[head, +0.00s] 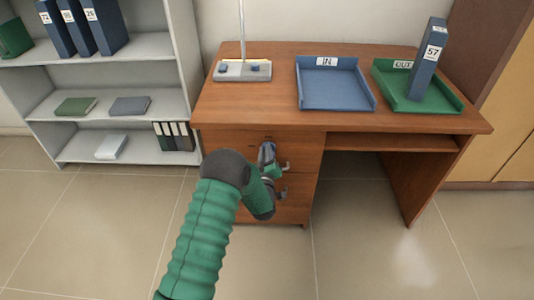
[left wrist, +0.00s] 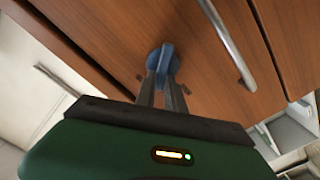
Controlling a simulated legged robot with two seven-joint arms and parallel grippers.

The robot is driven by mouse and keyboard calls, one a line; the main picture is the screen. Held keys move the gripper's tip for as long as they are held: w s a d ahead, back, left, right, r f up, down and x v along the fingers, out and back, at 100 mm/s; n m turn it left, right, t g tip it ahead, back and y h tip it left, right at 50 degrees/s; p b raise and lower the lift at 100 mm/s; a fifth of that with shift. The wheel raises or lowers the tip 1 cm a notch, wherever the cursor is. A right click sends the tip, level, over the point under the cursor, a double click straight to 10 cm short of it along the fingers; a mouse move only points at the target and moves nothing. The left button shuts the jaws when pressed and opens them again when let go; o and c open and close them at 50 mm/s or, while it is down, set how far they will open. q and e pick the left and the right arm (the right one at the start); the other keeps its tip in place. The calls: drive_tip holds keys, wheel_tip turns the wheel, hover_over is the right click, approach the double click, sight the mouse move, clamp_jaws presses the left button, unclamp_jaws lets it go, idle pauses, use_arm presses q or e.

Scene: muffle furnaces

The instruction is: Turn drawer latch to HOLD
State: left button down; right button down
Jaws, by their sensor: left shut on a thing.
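The blue drawer latch (head: 266,151) is on the wooden front of the desk's upper drawer (head: 228,141). In the left wrist view the latch (left wrist: 163,56) is a round blue knob, seen at a tilt. My left gripper (left wrist: 161,84) has its fingers close together, shut on the latch's raised grip. In the head view my left gripper (head: 267,164) is at the drawer front, partly hidden by my green arm. Small marks around the latch are too small to read, so its setting cannot be told. My right gripper is in neither view.
A metal drawer handle (left wrist: 230,43) runs close beside the latch. The desktop (head: 283,82) holds a blue tray (head: 329,105), a green tray (head: 440,104) with a binder (head: 428,60), and a lamp base (head: 242,75). Shelves (head: 145,103) stand at left. Open floor lies in front.

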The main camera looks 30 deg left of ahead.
use_arm(q)
drive_tip(key=n, duration=0.3)
drive_tip(key=f+n+b, duration=0.1)
drive_tip(key=n, duration=0.3)
drive_tip(key=a+n+b, duration=0.1)
drive_tip(key=n, duration=0.2)
drive_tip(key=shift+s+f+n, duration=0.3)
drive_tip(key=shift+f, duration=0.05)
drive_tip(key=shift+n, duration=0.3)
drive_tip(key=c, duration=1.8)
unclamp_jaws()
drive_tip(key=shift+f, duration=0.1)
drive_tip(key=o, duration=0.4)
drive_tip(key=shift+a, duration=0.1)
drive_tip(key=shift+c, duration=0.2)
